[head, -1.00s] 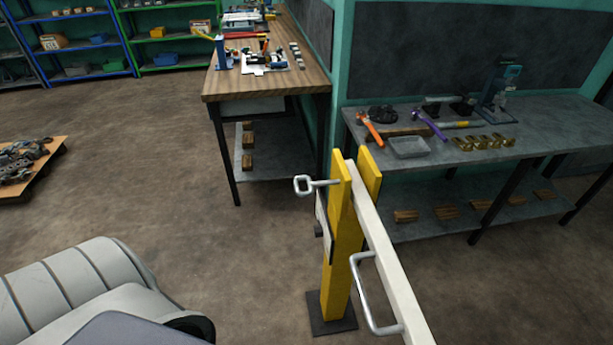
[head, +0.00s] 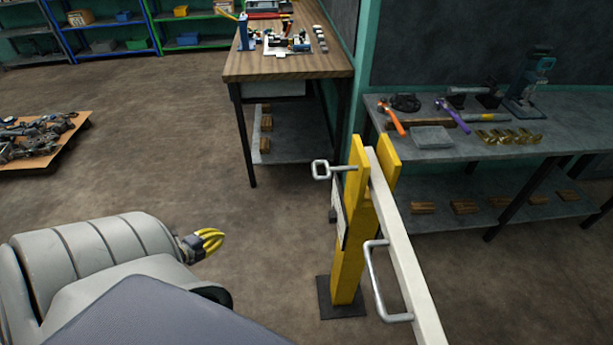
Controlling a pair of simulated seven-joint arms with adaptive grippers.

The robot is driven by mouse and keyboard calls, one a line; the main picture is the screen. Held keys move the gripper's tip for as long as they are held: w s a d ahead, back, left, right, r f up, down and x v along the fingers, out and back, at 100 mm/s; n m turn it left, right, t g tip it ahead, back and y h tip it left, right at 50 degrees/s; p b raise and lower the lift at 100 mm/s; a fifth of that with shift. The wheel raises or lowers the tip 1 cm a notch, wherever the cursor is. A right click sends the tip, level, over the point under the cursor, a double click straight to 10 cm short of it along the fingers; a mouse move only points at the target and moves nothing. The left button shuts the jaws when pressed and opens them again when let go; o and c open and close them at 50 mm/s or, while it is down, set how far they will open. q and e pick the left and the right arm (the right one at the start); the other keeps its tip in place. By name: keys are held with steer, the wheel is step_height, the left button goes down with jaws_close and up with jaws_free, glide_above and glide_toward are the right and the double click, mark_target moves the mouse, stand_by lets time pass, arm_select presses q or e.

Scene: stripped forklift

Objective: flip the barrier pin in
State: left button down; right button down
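The barrier pin (head: 322,170) is a light grey rod with a square loop handle. It sticks out to the left from the upper part of the yellow barrier post (head: 350,255). The white barrier arm (head: 402,240) sits between the post's two upright plates and runs toward the lower right, with a grey loop handle (head: 378,283) on its side. My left gripper (head: 218,239) has yellow fingers and shows left of the post, below and apart from the pin. Its fingers look close together, but I cannot tell whether they are shut. My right gripper is out of view.
A wooden workbench (head: 285,66) stands behind the post. A grey bench (head: 580,130) with hammers and a tray (head: 431,139) is at the right. A pallet with metal parts (head: 35,163) lies at the left. The floor between is clear.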

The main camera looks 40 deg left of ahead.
arm_select(q)
steer(key=w+d+r+m+t+h, duration=0.25)
steer(key=w+r+m, duration=0.2)
steer(key=r, duration=0.45)
steer(key=w+d+r+m+t+h, duration=0.1)
steer(key=w+d+r+m+h, duration=0.25)
steer(key=r+m, duration=0.4)
steer(key=d+r+m+h, duration=0.4)
steer(key=d+r+m, duration=0.2)
steer(key=r+m, duration=0.2)
steer(key=d+r+m+g+h, duration=0.1)
steer(key=d+r+m+h, duration=0.4)
steer(key=r+m, duration=0.3)
steer(key=shift+d+r, duration=0.75)
steer(key=shift+d, duration=0.05)
steer(key=shift+g, duration=0.25)
steer(key=x, duration=1.4)
steer(key=shift+r, duration=0.2)
